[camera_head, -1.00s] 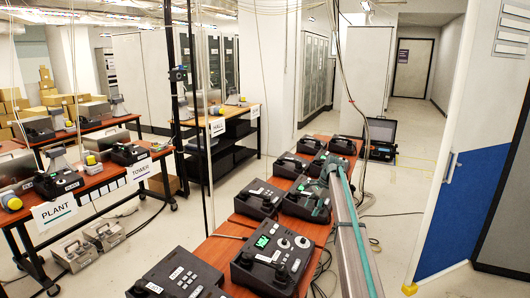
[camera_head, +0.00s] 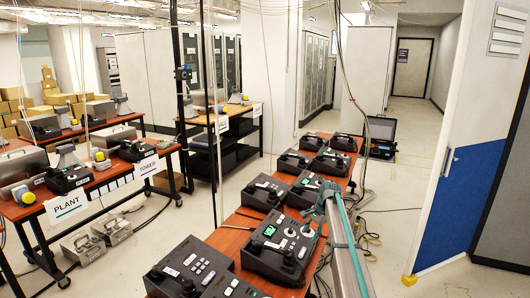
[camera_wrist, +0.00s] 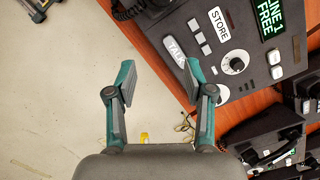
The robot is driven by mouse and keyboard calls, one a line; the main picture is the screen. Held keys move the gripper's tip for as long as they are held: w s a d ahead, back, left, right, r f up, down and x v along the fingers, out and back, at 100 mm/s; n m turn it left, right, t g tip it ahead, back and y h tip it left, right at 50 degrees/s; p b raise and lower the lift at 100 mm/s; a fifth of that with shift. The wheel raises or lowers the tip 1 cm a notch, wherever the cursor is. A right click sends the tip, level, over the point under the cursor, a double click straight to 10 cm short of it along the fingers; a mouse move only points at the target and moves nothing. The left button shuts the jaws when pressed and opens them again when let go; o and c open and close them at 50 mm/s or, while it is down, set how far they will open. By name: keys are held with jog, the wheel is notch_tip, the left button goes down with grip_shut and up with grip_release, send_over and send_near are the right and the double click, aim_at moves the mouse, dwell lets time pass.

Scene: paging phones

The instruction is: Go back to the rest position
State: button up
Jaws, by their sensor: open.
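My gripper (camera_wrist: 158,85) is open and empty in the wrist view, its two teal-tipped fingers spread apart over the floor beside a table edge. The right fingertip overlaps the edge of a black paging phone (camera_wrist: 228,45) with a STORE label, a TALK label, a dial and a green LINE 1 FREE display. In the head view my arm reaches in from the bottom right, with its teal end beside the paging phone with a lit green screen (camera_head: 277,247). The gripper fingers are hard to make out there.
Several black phones stand on the long wooden table (camera_head: 224,240). The PLANT and TOWER table (camera_head: 98,182) stands at left, the HALL table (camera_head: 235,109) behind. An open black case (camera_head: 380,138) sits on the floor. Floor right of the table is mostly clear, with cables.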

jog(key=s+a+f+n+h, duration=0.1)
jog(key=s+f+n, duration=0.4)
jog(key=s, duration=1)
jog(key=s+a+f+n+h, duration=0.1)
jog(key=s+f+n, duration=0.2)
jog(key=s+f, duration=0.9)
jog(key=s+a+f+n+h, duration=0.1)
jog(key=s+f+n, duration=0.15)
jog(key=s, duration=1.65)
jog(key=s+f+g+b, duration=0.7)
jog(key=s+f+b, duration=0.3)
jog(key=s+f, duration=1.8)
jog(key=shift+s+d+n, duration=0.15)
jog(key=shift+s+n, duration=0.1)
jog(key=shift+n, duration=0.2)
jog(key=shift+f, duration=0.1)
